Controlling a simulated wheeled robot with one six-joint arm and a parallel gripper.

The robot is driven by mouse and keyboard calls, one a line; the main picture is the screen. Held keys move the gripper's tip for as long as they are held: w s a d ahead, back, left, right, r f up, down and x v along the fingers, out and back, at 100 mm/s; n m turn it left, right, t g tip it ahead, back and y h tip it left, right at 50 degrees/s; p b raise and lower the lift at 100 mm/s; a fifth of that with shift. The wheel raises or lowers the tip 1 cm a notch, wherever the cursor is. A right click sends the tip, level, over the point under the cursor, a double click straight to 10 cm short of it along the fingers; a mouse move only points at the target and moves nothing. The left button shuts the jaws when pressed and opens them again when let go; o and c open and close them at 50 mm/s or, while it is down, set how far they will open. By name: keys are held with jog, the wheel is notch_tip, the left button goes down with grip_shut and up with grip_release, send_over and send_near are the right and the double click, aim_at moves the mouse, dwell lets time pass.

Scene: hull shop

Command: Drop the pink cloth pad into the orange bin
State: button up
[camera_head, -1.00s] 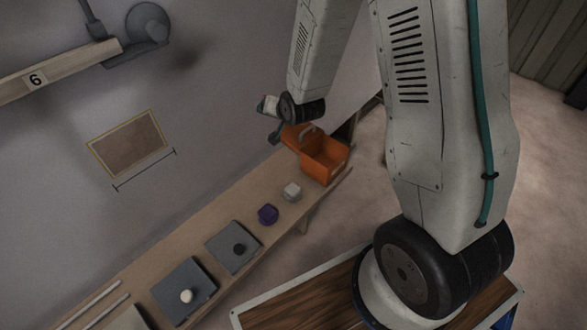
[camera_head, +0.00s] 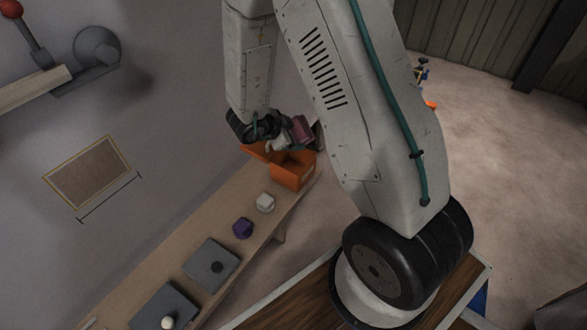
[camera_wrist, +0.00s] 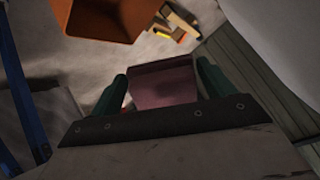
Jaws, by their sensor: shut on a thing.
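The pink cloth pad (camera_wrist: 164,84) is between the two green fingers of my gripper (camera_wrist: 162,85) in the wrist view. My gripper is shut on it. In the head view the pad (camera_head: 301,130) shows as a small pinkish piece at the end of my gripper (camera_head: 292,136), above and slightly overlapping the orange bin. The orange bin (camera_head: 292,176) stands at the far end of the long bench. Its inside is mostly hidden by my gripper in the head view. In the wrist view the bin (camera_wrist: 110,22) is at the top, left of and beyond the pad.
On the bench (camera_head: 205,225) stand a white block (camera_head: 265,202), a purple block (camera_head: 242,228) and grey plates (camera_head: 210,267) with knobs. A wall with a framed panel (camera_head: 88,173) runs along the left. Open floor (camera_head: 490,170) lies to the right.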

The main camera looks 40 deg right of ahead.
jog(key=shift+f, duration=2.9)
jog(key=o, duration=0.9)
jog(key=shift+c, duration=0.2)
jog(key=v, duration=0.7)
jog(key=shift+a+r, duration=0.3)
